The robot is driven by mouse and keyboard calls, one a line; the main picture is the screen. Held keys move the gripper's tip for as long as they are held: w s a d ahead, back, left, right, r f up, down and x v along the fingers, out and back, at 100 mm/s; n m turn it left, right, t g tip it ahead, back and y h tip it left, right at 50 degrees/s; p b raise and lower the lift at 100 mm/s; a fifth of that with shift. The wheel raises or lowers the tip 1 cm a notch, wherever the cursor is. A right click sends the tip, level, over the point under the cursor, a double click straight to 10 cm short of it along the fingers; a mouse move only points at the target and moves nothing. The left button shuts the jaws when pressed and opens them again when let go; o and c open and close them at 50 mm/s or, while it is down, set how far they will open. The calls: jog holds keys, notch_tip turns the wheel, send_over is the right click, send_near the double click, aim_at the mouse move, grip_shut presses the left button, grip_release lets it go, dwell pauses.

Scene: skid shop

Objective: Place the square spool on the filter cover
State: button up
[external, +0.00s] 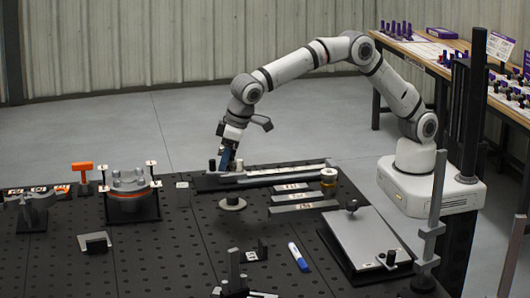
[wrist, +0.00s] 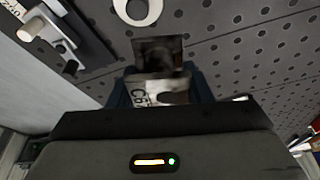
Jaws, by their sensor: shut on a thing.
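My gripper (external: 228,160) points down above the back middle of the black table, by the long grey bars. In the wrist view its blue fingers (wrist: 161,90) are shut on a piece with a dark square end and a pale labelled side, which looks like the square spool (wrist: 158,52). The fingers hide part of it, and it is too small to make out well in the external view. A round grey lobed piece (external: 129,178) above an orange ring, at the left of the table, looks like the filter cover; I cannot be sure.
A round flanged grey piece (external: 232,203) stands on the table in front of my gripper. Long bars (external: 283,176) and labelled strips (external: 303,207) lie to the right. A framed grey plate (external: 360,238) with knobs and a blue marker (external: 298,256) are nearer. The front left is fairly clear.

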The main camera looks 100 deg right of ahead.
jog(key=s+d+m, duration=0.1)
jog(key=s+d, duration=0.1)
jog(key=d, duration=0.1)
send_over(231, 195)
notch_tip(231, 195, down, 5)
jog(key=shift+w+a+f+p, duration=0.1)
jog(key=shift+w+p, duration=0.05)
jog(key=shift+p, duration=0.15)
jog(key=shift+f+p, duration=0.35)
jog(key=shift+f, duration=1.8)
jog(key=shift+f, duration=0.2)
jog(key=o, duration=1.1)
